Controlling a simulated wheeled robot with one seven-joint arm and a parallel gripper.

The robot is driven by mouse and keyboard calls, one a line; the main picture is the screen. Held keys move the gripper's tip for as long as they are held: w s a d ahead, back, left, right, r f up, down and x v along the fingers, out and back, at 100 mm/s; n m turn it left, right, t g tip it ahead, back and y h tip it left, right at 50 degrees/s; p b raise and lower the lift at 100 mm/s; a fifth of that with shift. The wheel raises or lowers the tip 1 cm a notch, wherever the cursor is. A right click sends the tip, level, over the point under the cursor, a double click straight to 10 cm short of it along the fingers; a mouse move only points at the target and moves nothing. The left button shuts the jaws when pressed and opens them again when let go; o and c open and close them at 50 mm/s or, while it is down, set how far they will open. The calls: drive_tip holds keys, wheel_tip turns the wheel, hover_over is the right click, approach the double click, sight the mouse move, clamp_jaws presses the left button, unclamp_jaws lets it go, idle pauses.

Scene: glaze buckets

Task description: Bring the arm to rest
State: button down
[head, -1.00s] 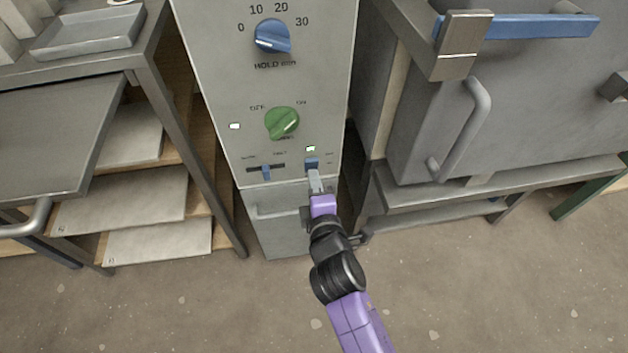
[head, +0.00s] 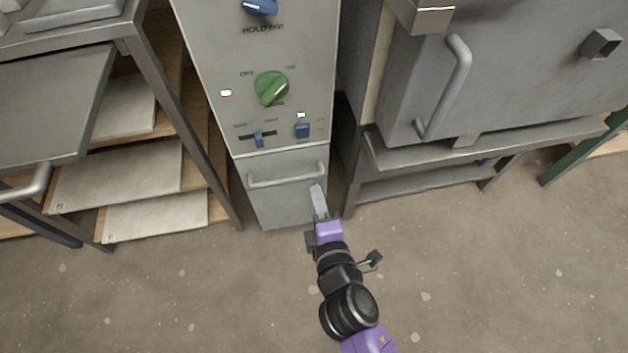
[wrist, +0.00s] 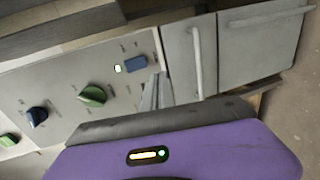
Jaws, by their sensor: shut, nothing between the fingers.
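My gripper (head: 318,198) is shut and empty, in front of the lower part of the grey control cabinet (head: 285,195) in the head view. In the wrist view my gripper's fingers (wrist: 156,92) show in front of the panel, near the blue switch (wrist: 136,62). A small light beside the switch is lit. The green knob (head: 271,88) and the blue slider (head: 258,140) are on the panel above.
A rack with grey shelves (head: 120,178) stands left of the cabinet. A kiln-like grey box (head: 500,80) with a curved handle (head: 455,85) is on a metal stand at the right. The floor (head: 480,270) in front is clear.

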drive_tip(key=shift+s, duration=0.3)
idle(0.5)
wheel_tip(320, 180, up, 4)
drive_tip(key=s+a+m+y, duration=0.2)
drive_tip(key=m, duration=0.1)
drive_tip(key=s+d+r+m+h, duration=0.3)
drive_tip(key=s+d+m, duration=0.6)
drive_tip(key=s+d, duration=0.4)
drive_tip(key=s+d+r+m+h, duration=0.35)
drive_tip(key=s+d+m, duration=0.6)
drive_tip(key=s, duration=0.55)
wheel_tip(320, 180, up, 19)
drive_tip(key=d+p, duration=0.1)
drive_tip(key=p, duration=1.8)
drive_tip(key=shift+s+d, duration=0.15)
